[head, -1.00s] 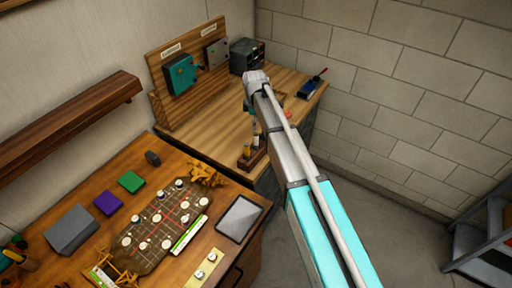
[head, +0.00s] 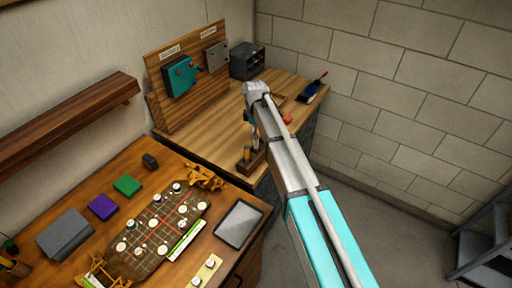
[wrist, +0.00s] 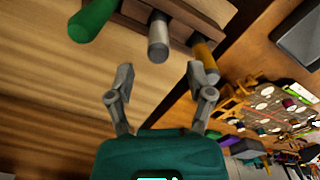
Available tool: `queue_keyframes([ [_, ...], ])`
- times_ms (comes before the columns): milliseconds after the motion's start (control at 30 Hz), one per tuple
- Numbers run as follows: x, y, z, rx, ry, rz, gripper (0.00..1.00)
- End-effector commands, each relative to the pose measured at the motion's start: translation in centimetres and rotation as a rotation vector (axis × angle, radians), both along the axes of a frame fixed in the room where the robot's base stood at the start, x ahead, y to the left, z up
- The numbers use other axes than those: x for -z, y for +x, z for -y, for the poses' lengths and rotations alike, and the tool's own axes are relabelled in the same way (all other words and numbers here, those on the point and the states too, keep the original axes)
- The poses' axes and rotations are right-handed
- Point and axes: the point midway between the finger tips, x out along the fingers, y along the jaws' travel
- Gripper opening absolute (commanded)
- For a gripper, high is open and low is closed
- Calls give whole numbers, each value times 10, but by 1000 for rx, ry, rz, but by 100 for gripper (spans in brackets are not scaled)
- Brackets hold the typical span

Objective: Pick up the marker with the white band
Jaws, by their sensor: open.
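A dark wooden holder (head: 254,165) stands at the near edge of the back bench; it also shows at the top of the wrist view (wrist: 190,12). Three marker-like sticks stand in it: a green one (wrist: 93,20), a pale grey one (wrist: 158,38) in the middle and an orange-yellow one (wrist: 205,52). I cannot make out a clear white band on any of them. My gripper (wrist: 160,78) is open and empty, its fingers pointing toward the holder. The grey stick's end lies between and just beyond the fingertips. In the head view my arm partly hides the holder.
A board with a teal box (head: 179,76) stands at the back of the bench. A black organiser (head: 247,60) and a dark blue tool (head: 313,90) are farther back. The front table holds a game board (head: 150,238) and a tablet (head: 239,224). A wall shelf (head: 70,125) juts out left.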

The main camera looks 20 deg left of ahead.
Motion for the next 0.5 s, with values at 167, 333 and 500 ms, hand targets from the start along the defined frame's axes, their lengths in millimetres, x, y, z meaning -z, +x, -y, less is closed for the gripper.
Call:
queue_keyframes([
  [167,7,0,0,0,0,0,68],
  [333,19,1,1,0,0,0,68],
  [500,32,2,2,0,0,0,68],
])
